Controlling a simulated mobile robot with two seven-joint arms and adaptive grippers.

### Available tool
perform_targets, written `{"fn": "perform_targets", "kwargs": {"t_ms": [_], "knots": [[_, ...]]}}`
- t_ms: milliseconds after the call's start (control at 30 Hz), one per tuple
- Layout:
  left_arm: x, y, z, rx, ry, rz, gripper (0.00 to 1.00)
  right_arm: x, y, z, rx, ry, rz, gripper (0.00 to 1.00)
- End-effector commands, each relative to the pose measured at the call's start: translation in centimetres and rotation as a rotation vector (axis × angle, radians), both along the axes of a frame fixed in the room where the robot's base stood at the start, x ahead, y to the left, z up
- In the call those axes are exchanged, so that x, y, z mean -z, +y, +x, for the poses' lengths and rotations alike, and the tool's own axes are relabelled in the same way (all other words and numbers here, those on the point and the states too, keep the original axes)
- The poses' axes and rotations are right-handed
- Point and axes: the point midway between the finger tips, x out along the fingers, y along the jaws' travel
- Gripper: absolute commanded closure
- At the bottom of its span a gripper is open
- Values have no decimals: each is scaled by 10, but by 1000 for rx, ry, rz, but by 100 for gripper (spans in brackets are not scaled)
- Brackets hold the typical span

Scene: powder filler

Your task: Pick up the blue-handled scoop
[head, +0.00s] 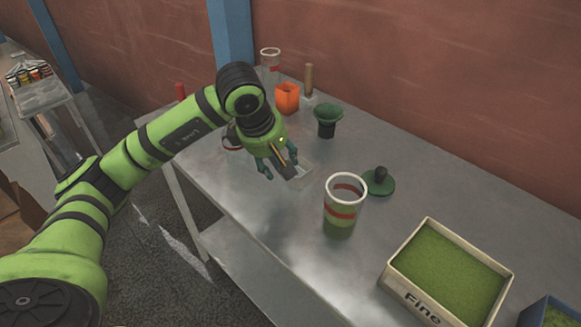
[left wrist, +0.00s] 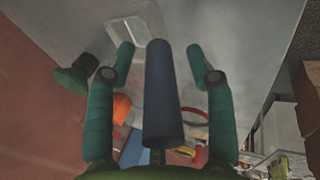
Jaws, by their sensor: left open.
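The blue-handled scoop shows best in the left wrist view, where its dark blue handle (left wrist: 162,95) runs between my left gripper's fingers and its clear scoop end (left wrist: 125,28) lies beyond the tips. My left gripper (left wrist: 159,52) is open, with a visible gap on each side of the handle. In the head view, my left gripper (head: 279,160) is over the left edge of the metal table, with the clear scoop end (head: 304,171) just beside it. My right gripper is not in view.
A red-striped jar (head: 341,206) and a green lid (head: 379,184) stand right of the gripper. A green funnel (head: 327,117), an orange cup (head: 288,98) and a wooden-handled scoop (head: 308,80) stand behind. The "Fine" bin (head: 408,293) is at front right.

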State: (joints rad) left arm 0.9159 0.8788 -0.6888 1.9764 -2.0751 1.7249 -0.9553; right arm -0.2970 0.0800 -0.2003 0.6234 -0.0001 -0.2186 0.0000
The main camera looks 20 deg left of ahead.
Motion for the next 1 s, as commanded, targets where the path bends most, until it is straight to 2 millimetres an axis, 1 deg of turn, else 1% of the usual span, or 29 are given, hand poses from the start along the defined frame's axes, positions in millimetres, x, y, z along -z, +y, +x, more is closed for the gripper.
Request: {"fn": "perform_targets", "kwargs": {"t_ms": [233,267,300,367,400,800,933,1000], "knots": [[2,0,1,0,0,0,46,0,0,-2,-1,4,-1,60],[2,0,1,0,0,0,58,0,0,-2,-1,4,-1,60],[2,0,1,0,0,0,74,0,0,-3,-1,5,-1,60],[2,0,1,0,0,0,98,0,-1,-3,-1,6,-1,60],[2,0,1,0,0,0,100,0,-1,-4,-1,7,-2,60],[1,0,1,0,-1,1,100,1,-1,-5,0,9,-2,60],[-5,0,2,0,-3,0,100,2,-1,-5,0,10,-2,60],[-13,0,2,0,-5,-1,100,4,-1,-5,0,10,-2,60]]}}
